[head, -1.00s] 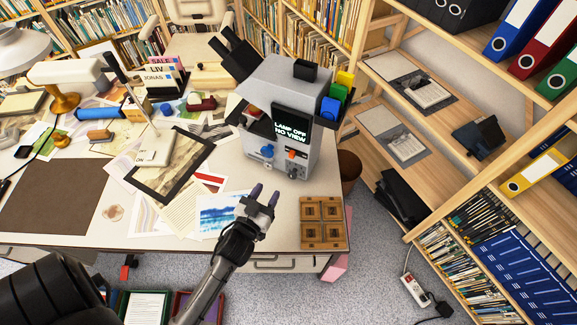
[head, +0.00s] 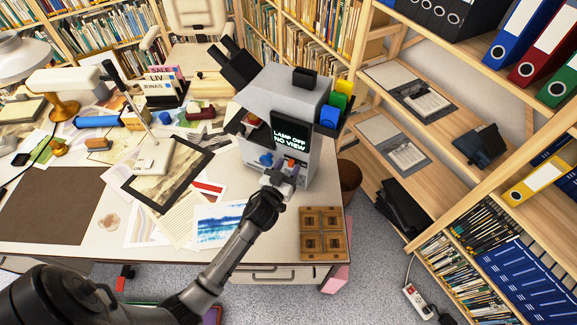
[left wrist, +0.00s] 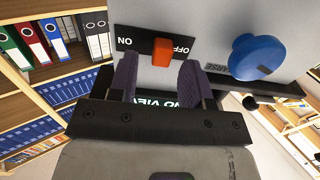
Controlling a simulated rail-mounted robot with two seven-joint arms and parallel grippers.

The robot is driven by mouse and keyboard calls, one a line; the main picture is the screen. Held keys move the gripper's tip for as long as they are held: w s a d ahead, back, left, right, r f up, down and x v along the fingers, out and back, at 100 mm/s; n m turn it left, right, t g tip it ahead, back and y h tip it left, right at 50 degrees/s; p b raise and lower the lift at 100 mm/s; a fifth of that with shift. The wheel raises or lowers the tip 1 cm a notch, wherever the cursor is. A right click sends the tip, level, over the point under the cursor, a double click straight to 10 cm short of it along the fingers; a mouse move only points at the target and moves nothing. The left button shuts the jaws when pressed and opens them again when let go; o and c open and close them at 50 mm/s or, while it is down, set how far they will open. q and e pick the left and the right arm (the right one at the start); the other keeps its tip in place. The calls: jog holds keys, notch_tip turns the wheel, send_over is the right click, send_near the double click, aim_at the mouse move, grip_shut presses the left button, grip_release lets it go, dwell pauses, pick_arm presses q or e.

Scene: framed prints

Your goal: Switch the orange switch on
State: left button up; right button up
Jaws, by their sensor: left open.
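The orange switch (head: 291,163) sits on the front of a grey box-shaped device (head: 312,165). In the left wrist view the orange switch (left wrist: 162,50) stands out from a black plate with upside-down lettering, ON on the left and OFF on the right. My left gripper (head: 284,176) is open right in front of it. In the left wrist view the fingertips of my left gripper (left wrist: 160,72) stand to either side, just short of or at the switch; contact cannot be told. The device's screen (head: 290,137) reads "LAMP OFF NO VIEW". My right gripper is not in view.
A blue knob (left wrist: 253,57) is close beside the switch, on a plate whose lettering is partly hidden. A wooden four-part tray (head: 324,232) lies at the desk's front right corner. Prints and papers cover the desk; a wooden shelf unit (head: 440,190) stands to the right.

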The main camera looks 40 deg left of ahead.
pick_arm(q)
jog(key=shift+w+a, duration=0.1)
jog(key=shift+w, duration=0.25)
jog(key=shift+c, duration=0.4)
grip_shut()
